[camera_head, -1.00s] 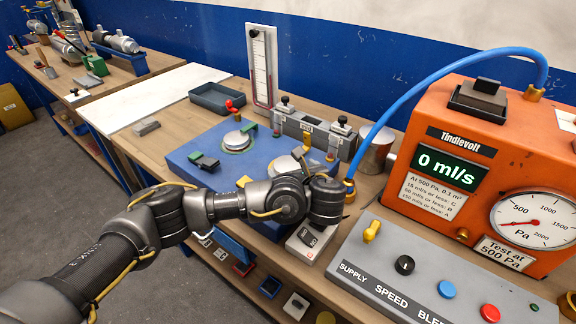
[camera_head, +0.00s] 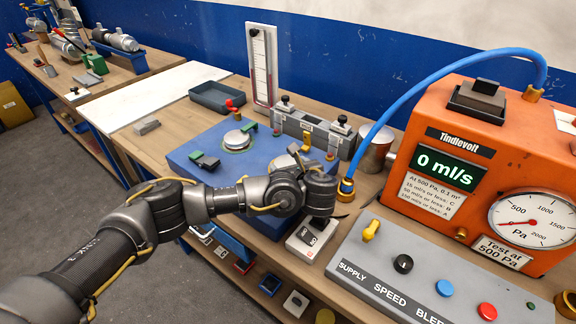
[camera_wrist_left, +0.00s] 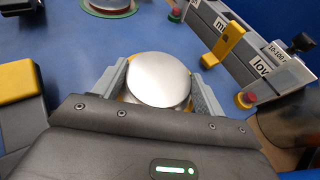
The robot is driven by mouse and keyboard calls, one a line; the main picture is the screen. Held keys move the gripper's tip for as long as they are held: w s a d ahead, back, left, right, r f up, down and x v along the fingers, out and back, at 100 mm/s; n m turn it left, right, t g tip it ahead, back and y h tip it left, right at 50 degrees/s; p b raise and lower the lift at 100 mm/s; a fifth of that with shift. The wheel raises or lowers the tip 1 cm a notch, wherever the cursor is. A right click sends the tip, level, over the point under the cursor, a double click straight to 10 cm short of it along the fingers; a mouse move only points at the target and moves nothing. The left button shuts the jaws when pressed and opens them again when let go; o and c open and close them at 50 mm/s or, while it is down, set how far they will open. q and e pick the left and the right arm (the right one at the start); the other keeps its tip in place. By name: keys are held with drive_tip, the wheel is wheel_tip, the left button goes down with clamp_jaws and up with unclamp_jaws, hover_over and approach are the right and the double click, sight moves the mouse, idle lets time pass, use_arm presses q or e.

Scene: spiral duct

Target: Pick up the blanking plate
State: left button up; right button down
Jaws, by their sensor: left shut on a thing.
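The blanking plate (camera_wrist_left: 158,80) is a round, shiny silver disc in the left wrist view. My left gripper (camera_wrist_left: 160,92) is shut on it, with one grey finger on each side. In the head view, part of a silver disc (camera_head: 286,161) shows just behind my left wrist, which hides the fingers there. I cannot tell whether the plate is clear of the blue surface beneath it. My right gripper is not in view.
Another silver disc on a green ring (camera_head: 237,140) sits on the blue fixture (camera_head: 200,180). A grey block with yellow and red parts (camera_head: 315,133) stands close behind. The orange tester (camera_head: 450,130) and its control panel (camera_head: 420,255) are at right. A dark tray (camera_head: 215,97) lies behind.

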sight(289, 157)
use_arm(q)
drive_tip(key=shift+r, duration=0.15)
drive_tip(key=shift+r, duration=0.25)
wheel_tip(289, 157, up, 2)
drive_tip(key=shift+r+b, duration=0.25)
drive_tip(key=shift+b, duration=0.45)
drive_tip(key=r, duration=0.1)
drive_tip(key=s+a+r, duration=0.2)
drive_tip(key=shift+r, duration=0.1)
drive_tip(key=s+a+r+p, duration=0.2)
drive_tip(key=p, duration=0.3)
drive_tip(key=s+a+r+p, duration=0.2)
drive_tip(key=s+a+p, duration=0.1)
drive_tip(key=p, duration=0.3)
drive_tip(key=s+a+r+p, duration=0.2)
drive_tip(key=s+p, duration=0.1)
drive_tip(key=p, duration=0.3)
drive_tip(key=shift+a+r, duration=0.25)
drive_tip(key=shift+a, duration=0.1)
